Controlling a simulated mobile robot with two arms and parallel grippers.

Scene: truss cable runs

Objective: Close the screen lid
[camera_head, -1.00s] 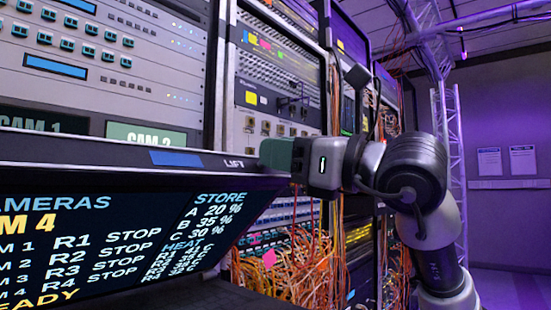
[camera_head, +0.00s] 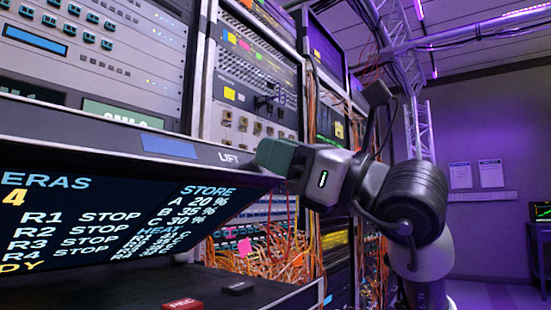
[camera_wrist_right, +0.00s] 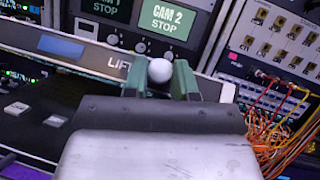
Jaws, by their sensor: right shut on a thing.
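The screen lid (camera_head: 110,138) is a dark panel with a lit readout on its underside, raised and tilted over the desk. Its front edge carries a blue label and the word LIFT. My right gripper (camera_head: 272,156) is at the right end of that edge, beside the LIFT mark. In the right wrist view, its two green fingers (camera_wrist_right: 160,78) close around a pale round knob (camera_wrist_right: 160,70) at the lid's edge. The lid edge (camera_wrist_right: 85,55) runs off to the left there. My left gripper is not in view.
Below the lid, the desk shows a red REC button (camera_head: 182,305) and a dark button (camera_head: 238,288). Equipment racks (camera_head: 252,90) stand close behind. Orange cables (camera_head: 262,252) hang right of the lid. A metal truss (camera_head: 420,125) stands farther back.

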